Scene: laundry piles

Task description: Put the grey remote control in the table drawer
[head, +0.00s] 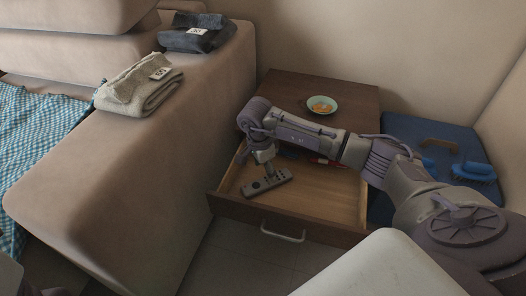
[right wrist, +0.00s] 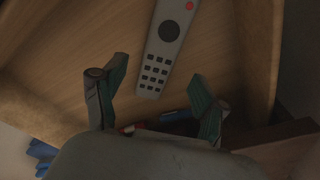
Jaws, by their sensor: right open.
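The grey remote control (head: 267,184) is inside the open table drawer (head: 300,212), at its left front part. It appears to lie on the wooden drawer floor. The right wrist view shows the remote (right wrist: 164,46) with its red button and dark keys, beyond the fingertips. My right gripper (head: 267,170) points down over the remote; its two fingers (right wrist: 158,76) are spread apart with nothing held between them. My right arm hides part of the drawer's back. My left gripper is not in view.
A small bowl (head: 322,105) stands on the dark table top (head: 290,88). Red and blue items lie in the drawer behind my arm. A blue mat (head: 430,150) with a blue brush (head: 474,171) is at right. The sofa (head: 130,160) with folded towels stands close at left.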

